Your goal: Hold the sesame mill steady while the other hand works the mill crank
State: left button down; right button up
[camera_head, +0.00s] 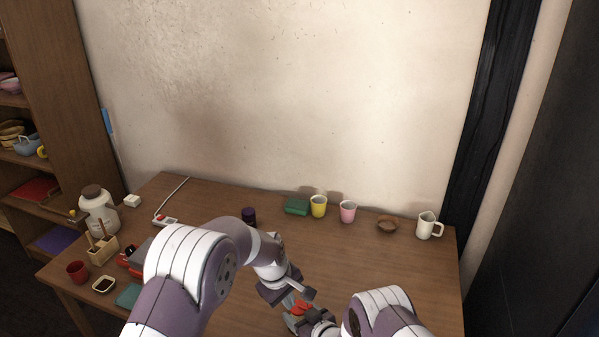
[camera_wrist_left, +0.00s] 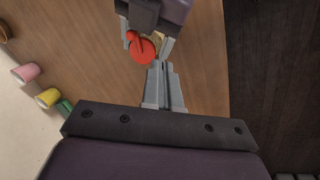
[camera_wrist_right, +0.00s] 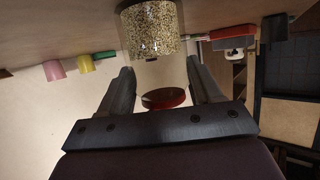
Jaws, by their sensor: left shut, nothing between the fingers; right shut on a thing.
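The sesame mill shows in the right wrist view as a clear jar of speckled seeds (camera_wrist_right: 152,30), with a round red part (camera_wrist_right: 163,98) nearer the camera. My right gripper (camera_wrist_right: 160,78) is shut on the mill, one finger on each side of it. In the left wrist view, a red knob (camera_wrist_left: 141,48) stands just beyond and left of my left fingertips (camera_wrist_left: 158,66), which are together and empty. Whether they touch the knob or crank is unclear. In the head view, the left gripper (camera_head: 290,291) largely hides the red part (camera_head: 300,306) and the mill.
A yellow cup (camera_head: 319,206), a pink cup (camera_head: 348,212), a brown bowl (camera_head: 387,225) and a white mug (camera_head: 429,226) line the table's back. A dark purple container (camera_head: 249,216) stands behind my left arm. A white jar (camera_head: 98,208) is far left. The table's right side is clear.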

pick_arm(q)
jog(key=shift+r, duration=0.2)
jog(key=w+a, duration=0.3)
jog(key=s+a+x, duration=0.1)
jog(key=x, duration=0.4)
jog(key=shift+w+f, duration=0.15)
jog(key=shift+f, duration=0.4)
jog(key=shift+w+d, duration=0.2)
jog(key=shift+d, duration=0.25)
dwell(0.7)
jog(key=shift+s+d, duration=0.15)
jog(key=shift+s, duration=0.15)
dwell(0.3)
